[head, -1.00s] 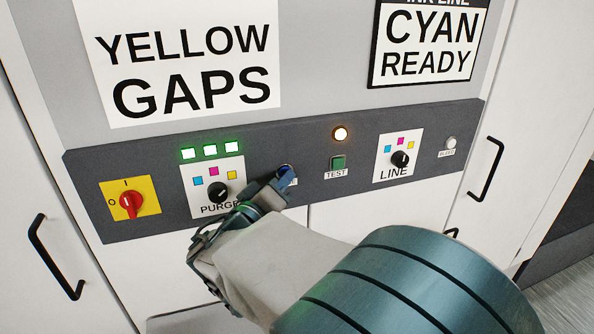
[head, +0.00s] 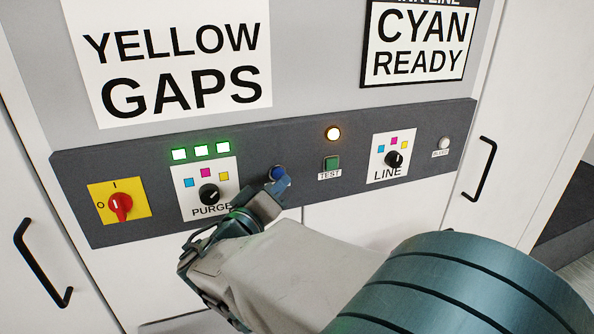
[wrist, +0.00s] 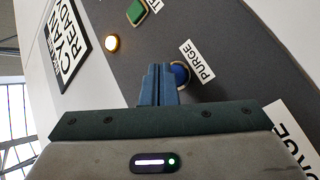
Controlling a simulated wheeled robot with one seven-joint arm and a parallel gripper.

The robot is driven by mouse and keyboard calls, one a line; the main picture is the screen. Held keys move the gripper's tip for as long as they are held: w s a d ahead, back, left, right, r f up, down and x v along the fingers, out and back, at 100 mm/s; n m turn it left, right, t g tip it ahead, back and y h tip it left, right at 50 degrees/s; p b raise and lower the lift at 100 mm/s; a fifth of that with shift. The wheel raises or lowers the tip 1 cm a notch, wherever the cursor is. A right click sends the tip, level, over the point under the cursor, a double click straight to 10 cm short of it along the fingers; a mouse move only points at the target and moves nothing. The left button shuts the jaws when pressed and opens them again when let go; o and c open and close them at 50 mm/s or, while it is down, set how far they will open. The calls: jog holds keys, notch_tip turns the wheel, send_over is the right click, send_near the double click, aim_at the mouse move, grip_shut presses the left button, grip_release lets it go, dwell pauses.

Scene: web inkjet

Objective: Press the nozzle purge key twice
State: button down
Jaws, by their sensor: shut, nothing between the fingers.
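The purge key is a round blue button (head: 277,173) on the dark grey control strip, between the purge selector and the test button. In the wrist view the blue button (wrist: 181,76) shows just right of my fingertips, with a white PURGE label beside it. My gripper (head: 277,187) is shut and empty. Its blue fingertips (wrist: 157,72) are just in front of the button and hide part of it. I cannot tell for sure whether they touch it, but in the head view they look slightly apart. Three green lamps (head: 201,151) are lit above the purge selector.
A red rotary switch (head: 120,206) and the black purge selector (head: 209,194) are to the left. The green test button (head: 331,163), a lit amber lamp (head: 333,133), the line selector (head: 394,159) and a white bleed button (head: 444,143) are to the right.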

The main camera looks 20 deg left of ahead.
jog(key=s+d+b, duration=0.2)
jog(key=s+d, duration=0.1)
jog(key=shift+s+d+b, duration=0.1)
jog(key=shift+s+b, duration=0.3)
dwell(0.8)
